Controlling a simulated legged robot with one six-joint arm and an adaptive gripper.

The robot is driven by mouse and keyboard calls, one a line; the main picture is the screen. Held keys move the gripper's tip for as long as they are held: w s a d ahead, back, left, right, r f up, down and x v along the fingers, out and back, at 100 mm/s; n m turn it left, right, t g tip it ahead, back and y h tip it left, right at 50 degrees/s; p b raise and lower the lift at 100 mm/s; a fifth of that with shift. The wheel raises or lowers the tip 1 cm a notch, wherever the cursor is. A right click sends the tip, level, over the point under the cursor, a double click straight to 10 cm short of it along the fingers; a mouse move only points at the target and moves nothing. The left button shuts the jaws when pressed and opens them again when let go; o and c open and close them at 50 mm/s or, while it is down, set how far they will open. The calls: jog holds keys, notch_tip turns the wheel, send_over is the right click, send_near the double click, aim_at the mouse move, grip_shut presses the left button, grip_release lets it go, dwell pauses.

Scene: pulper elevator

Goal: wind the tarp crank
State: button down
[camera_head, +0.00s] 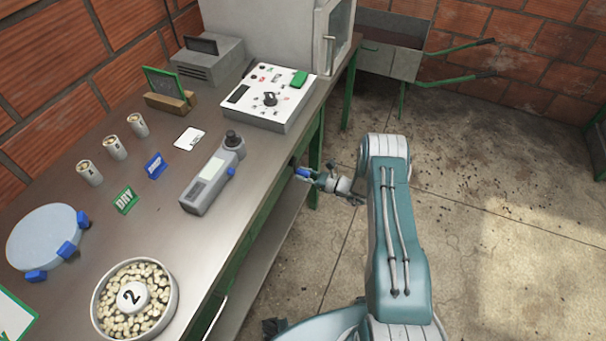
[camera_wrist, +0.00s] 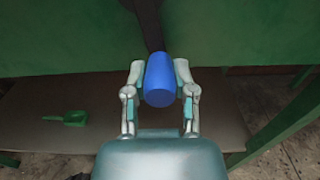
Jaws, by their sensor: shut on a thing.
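The crank's blue handle (camera_wrist: 160,79) sits between the two fingers of my gripper (camera_wrist: 158,85) in the wrist view. The fingers are shut on it from both sides. A dark crank arm (camera_wrist: 150,22) runs up from the handle in front of a green panel. In the head view, the blue handle (camera_head: 303,172) shows at the table's right edge, with my gripper (camera_head: 318,180) at it. My arm hides part of the floor there. The tarp is not clearly visible in either view.
The metal table (camera_head: 160,218) holds a control box (camera_head: 262,110), a grey handheld meter (camera_head: 205,182), several small cans and a dish of pale beans (camera_head: 158,318). A green scoop (camera_wrist: 70,118) lies on the lower shelf.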

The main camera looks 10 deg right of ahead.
jog(key=shift+w, duration=0.1)
jog(key=w+d+r+n, duration=0.1)
jog(key=n, duration=0.2)
jog(key=w+r+n, duration=0.1)
jog(key=n, duration=0.3)
jog(key=w+d+r+n, duration=0.1)
jog(key=n, duration=0.2)
jog(key=shift+w+d+r+n, duration=0.15)
jog(key=shift+w+d+n, duration=0.15)
jog(key=shift+n, duration=0.1)
jog(key=n, duration=0.1)
jog(key=r+n, duration=0.1)
jog(key=shift+w+d+r+n, duration=0.15)
jog(key=shift+w+n, duration=0.05)
jog(key=shift+n, duration=0.2)
jog(key=shift+s+a+r+n, duration=0.1)
jog(key=shift+r+n, duration=0.6)
jog(key=shift+n, duration=0.7)
jog(key=shift+s+a+r+n, duration=0.1)
jog(key=shift+r+n, duration=0.6)
jog(key=shift+n, duration=0.7)
jog(key=shift+s+r+n, duration=0.1)
jog(key=shift+r+n, duration=0.6)
jog(key=shift+n, duration=0.7)
